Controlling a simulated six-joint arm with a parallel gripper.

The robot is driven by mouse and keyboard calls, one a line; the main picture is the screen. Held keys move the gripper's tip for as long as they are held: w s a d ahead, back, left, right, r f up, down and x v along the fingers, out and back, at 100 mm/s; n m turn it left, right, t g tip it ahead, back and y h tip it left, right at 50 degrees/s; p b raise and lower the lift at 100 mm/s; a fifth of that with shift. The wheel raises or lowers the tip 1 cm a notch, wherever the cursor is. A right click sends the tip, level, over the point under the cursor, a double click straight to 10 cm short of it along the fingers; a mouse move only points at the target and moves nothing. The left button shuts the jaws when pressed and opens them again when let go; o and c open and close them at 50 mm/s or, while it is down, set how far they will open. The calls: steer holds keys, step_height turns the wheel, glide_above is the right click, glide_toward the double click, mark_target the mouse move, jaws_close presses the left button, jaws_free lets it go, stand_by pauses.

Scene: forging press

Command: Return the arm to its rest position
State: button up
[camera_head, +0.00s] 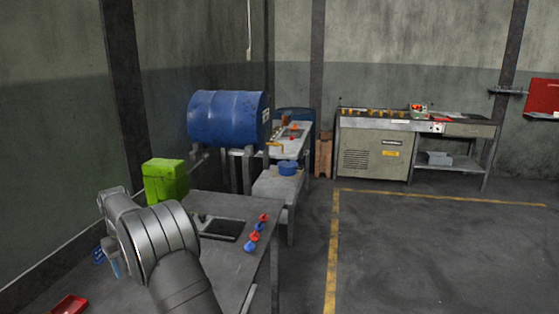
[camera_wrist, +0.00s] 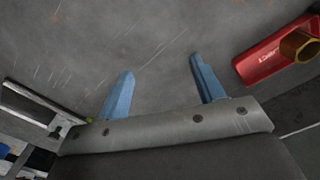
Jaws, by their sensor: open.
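My gripper (camera_wrist: 161,65) shows in the wrist view as two blue fingers, spread well apart. It is open, with nothing between the fingers. A grey scratched surface (camera_wrist: 155,30) lies beyond the fingertips. In the head view my grey arm is bent over the near workbench (camera_head: 130,296) at the lower left. My arm hides part of the bench there, and the gripper is hard to make out.
A red tray (camera_wrist: 268,62) with a brass-coloured ring-shaped part (camera_wrist: 303,45) lies right of the fingers. A green box (camera_head: 165,180) stands close behind my arm. Red and blue knobs (camera_head: 256,237) line the bench's right side. Open floor lies right.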

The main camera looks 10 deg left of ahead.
steer(key=w+d+f+m, duration=0.1)
steer(key=w+d, duration=0.3)
steer(key=d, duration=0.2)
steer(key=w+d+f+m, duration=0.2)
steer(key=w+d, duration=0.3)
steer(key=d, duration=0.2)
steer(key=w+d+f+m, duration=0.1)
steer(key=w+d+f, duration=0.1)
steer(key=w+d, duration=0.3)
steer(key=shift+w+d+f+m, duration=0.1)
steer(key=shift+d+m, duration=0.3)
steer(key=shift+d, duration=0.8)
steer(key=w+d, duration=0.1)
steer(key=d, duration=0.2)
steer(key=w+d+f+m, duration=0.1)
steer(key=d, duration=0.3)
steer(key=w+d+f+m, duration=0.1)
steer(key=d, duration=0.3)
steer(key=shift+w+f, duration=0.1)
steer(key=d+f+m, duration=0.2)
steer(key=d, duration=0.9)
steer(key=shift+f+m, duration=0.3)
steer(key=shift+f, duration=0.1)
steer(key=shift+a, duration=0.15)
